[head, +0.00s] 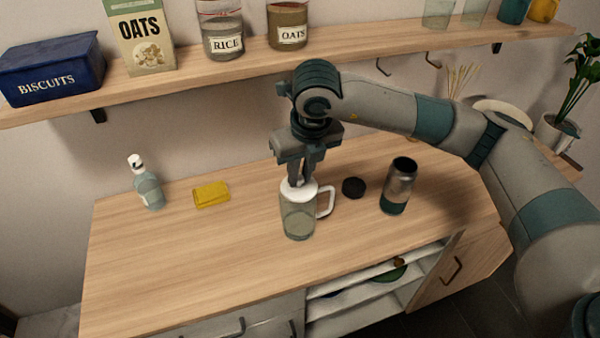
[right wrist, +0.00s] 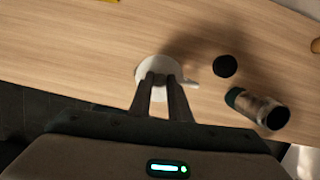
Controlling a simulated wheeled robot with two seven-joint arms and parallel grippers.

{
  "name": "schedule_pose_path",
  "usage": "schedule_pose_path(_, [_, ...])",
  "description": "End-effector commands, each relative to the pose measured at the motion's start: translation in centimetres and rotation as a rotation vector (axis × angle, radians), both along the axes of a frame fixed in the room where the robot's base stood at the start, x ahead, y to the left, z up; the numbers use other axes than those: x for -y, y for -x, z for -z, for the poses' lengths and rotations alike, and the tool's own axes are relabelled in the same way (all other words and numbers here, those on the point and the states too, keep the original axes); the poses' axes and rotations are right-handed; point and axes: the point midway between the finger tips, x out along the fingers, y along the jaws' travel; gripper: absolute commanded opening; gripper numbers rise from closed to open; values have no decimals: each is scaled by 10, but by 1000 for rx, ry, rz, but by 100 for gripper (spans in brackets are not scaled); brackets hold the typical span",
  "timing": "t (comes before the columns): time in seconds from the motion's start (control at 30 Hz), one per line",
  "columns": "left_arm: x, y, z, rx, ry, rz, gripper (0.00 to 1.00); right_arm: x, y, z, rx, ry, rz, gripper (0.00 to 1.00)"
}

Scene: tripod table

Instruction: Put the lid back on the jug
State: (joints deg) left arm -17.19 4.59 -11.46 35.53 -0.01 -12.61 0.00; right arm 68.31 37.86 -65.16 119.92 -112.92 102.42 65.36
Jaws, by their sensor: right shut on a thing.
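The jug (head: 298,222) is a clear greenish vessel with a white handle on its right side. It stands upright on the wooden counter. The white lid (head: 287,190) is at the jug's mouth; I cannot tell whether it is fully seated. My right gripper (head: 300,183) points down from above and is shut on the lid's top. In the right wrist view the fingers (right wrist: 160,82) meet over the middle of the white lid (right wrist: 146,70), which hides most of the jug. My left gripper is not in view.
A steel and teal flask (head: 398,186) and a black round cap (head: 353,187) stand to the right of the jug. A yellow sponge (head: 211,194) and a soap bottle (head: 149,184) are to the left. A shelf (head: 190,76) with jars runs above. The counter's front left is clear.

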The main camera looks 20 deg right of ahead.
Motion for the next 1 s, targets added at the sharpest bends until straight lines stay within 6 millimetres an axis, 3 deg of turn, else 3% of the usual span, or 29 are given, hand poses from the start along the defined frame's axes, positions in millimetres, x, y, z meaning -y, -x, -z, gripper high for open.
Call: schedule_pose_path(1.0, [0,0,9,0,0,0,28,0,0,1,0,1,0,0])
